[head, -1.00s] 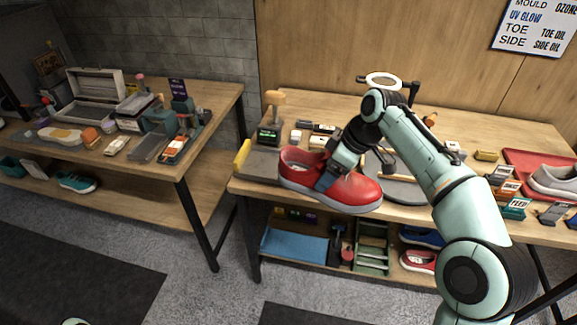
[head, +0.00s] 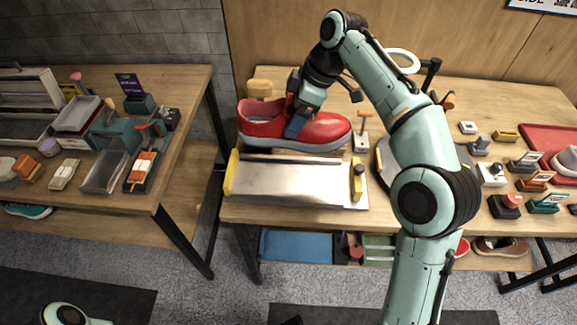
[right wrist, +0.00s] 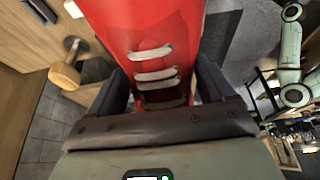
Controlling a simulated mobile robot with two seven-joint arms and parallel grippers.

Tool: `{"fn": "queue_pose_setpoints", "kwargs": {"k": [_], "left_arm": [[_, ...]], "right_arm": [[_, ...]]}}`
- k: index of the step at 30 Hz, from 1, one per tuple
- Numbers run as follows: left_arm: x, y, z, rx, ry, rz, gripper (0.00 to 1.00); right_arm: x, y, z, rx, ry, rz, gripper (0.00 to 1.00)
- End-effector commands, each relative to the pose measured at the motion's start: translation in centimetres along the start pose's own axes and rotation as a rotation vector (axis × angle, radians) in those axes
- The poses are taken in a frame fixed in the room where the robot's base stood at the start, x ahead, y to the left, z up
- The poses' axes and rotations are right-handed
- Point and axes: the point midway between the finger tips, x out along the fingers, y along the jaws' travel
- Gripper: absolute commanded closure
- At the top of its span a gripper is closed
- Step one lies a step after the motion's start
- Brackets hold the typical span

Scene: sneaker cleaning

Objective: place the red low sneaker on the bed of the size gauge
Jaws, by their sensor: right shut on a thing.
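The red low sneaker (head: 325,130) has a grey sole and is held level, its toe to the right and heel to the left. My right gripper (head: 298,122) is shut on its upper from above. In the right wrist view the sneaker (right wrist: 150,45) with its white laces lies between the two fingers (right wrist: 160,95). The size gauge has a flat metal bed (head: 285,182) with a yellow end piece at each end. The sneaker shows just beyond the bed's far edge in the head view; I cannot tell its height above it. My left gripper is not in view.
A wooden-handled stamp (head: 260,88) stands behind the sneaker's heel, another (head: 364,130) right of its toe. A round grey mat (head: 385,165) lies right of the gauge, partly behind my arm. A red tray (head: 545,140) is at the far right. The bed is bare.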

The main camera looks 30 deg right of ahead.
Motion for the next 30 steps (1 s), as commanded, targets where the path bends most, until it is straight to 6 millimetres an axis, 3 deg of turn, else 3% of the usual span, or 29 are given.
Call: {"fn": "queue_pose_setpoints", "kwargs": {"k": [3,12,30], "left_arm": [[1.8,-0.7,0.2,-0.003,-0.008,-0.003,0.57],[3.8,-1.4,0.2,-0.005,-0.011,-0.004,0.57],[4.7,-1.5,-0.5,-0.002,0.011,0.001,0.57]], "right_arm": [[3.4,-0.1,1.6,0.004,-0.004,-0.005,0.63],[10.4,0.0,4.4,0.003,-0.002,-0.003,0.63],[16.9,0.0,7.0,0.001,-0.001,-0.001,0.63]]}}
